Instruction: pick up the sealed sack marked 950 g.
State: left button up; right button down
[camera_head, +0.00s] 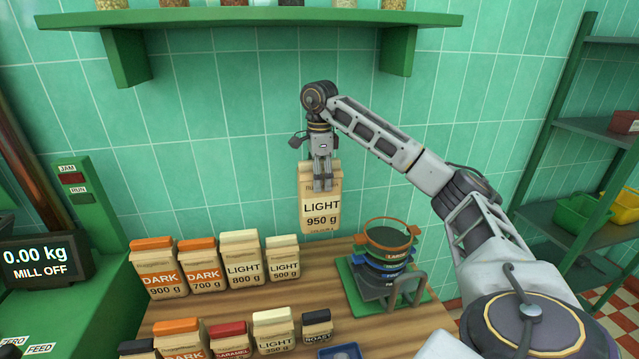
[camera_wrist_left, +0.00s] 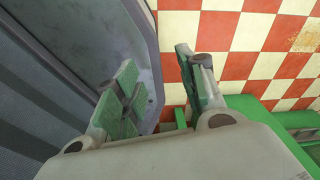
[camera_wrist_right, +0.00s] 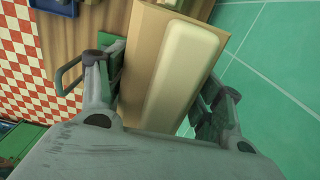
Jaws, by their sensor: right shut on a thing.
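The sack marked LIGHT 950 g (camera_head: 321,212) hangs upright in my right gripper (camera_head: 322,180), above the back of the wooden table (camera_head: 225,300). The gripper is shut on its upper part, and the sack is clear of the table. In the right wrist view the tan sack (camera_wrist_right: 165,75) with its pale folded top sits between the two fingers (camera_wrist_right: 160,95). My left gripper (camera_wrist_left: 160,95) shows only in its own wrist view. Its fingers are apart with nothing between them, over a red and white checked floor.
Sacks marked DARK 900 g (camera_head: 157,270), DARK 700 g (camera_head: 199,268), LIGHT 800 g (camera_head: 241,262) and LIGHT 500 g (camera_head: 283,259) stand in a back row. Smaller sacks stand in front. A sieve stack (camera_head: 385,255) is right of the held sack. A green shelf (camera_head: 250,17) hangs above.

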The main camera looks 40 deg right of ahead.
notch_tip(320, 180, up, 4)
jog(key=shift+r+p, duration=0.25)
jog(key=shift+p, duration=0.6)
jog(key=shift+r+p, duration=0.35)
jog(key=shift+r, duration=0.4)
jog(key=shift+r+p, duration=0.45)
jog(key=shift+r, duration=0.55)
pick_arm(q)
jog(key=r, duration=0.1)
jog(key=d+r, duration=0.1)
jog(key=r, duration=0.2)
jog(key=shift+d, duration=0.25)
pick_arm(e)
jog(key=shift+r, duration=0.25)
pick_arm(q)
jog(key=shift+s, duration=0.1)
